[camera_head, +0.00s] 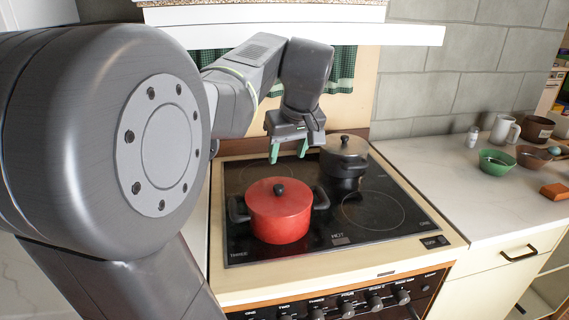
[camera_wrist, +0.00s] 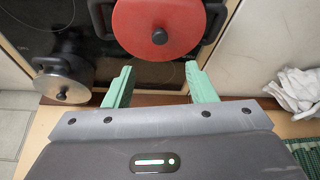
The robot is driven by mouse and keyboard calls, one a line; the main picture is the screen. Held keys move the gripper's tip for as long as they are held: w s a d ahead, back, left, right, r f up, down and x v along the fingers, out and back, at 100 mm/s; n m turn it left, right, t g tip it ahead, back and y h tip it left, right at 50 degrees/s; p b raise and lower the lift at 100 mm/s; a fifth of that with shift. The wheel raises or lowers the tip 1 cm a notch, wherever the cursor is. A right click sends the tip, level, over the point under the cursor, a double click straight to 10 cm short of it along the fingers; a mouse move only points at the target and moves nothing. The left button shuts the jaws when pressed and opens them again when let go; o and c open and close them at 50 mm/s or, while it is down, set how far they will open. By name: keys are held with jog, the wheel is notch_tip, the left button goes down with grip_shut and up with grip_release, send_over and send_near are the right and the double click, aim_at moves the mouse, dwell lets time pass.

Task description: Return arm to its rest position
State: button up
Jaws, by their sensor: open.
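My gripper (camera_head: 288,151) has green fingers and hangs above the back of the stove. It is open, with nothing between its fingers. In the wrist view the gripper (camera_wrist: 159,86) shows its two fingers spread apart. A red pot (camera_head: 278,217) with a black lid knob stands on the black cooktop below and in front of the gripper; it also shows in the wrist view (camera_wrist: 180,30), beyond the fingertips. My arm reaches from the left over the stove.
A dark pot with a metal lid (camera_head: 344,161) stands at the stove's back right, close to the gripper. The right counter (camera_head: 425,165) holds a green bowl (camera_head: 496,162), a brown bowl (camera_head: 532,157) and mugs. A white shelf (camera_head: 300,33) runs above. A white cloth (camera_wrist: 297,92) lies beside the stove.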

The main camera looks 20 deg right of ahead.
aim_at(278, 185)
jog(key=shift+s+r, duration=0.2)
jog(key=shift+r, duration=0.35)
jog(key=x, duration=1.4)
jog(key=shift+s+b, duration=0.1)
jog(key=shift+b, duration=0.3)
jog(key=shift+d+r+p, duration=0.1)
jog(key=shift+r+p, duration=0.45)
jog(key=shift+r, duration=0.1)
jog(key=shift+r+p, duration=0.35)
jog(key=shift+r, duration=0.25)
jog(key=shift+f, duration=0.1)
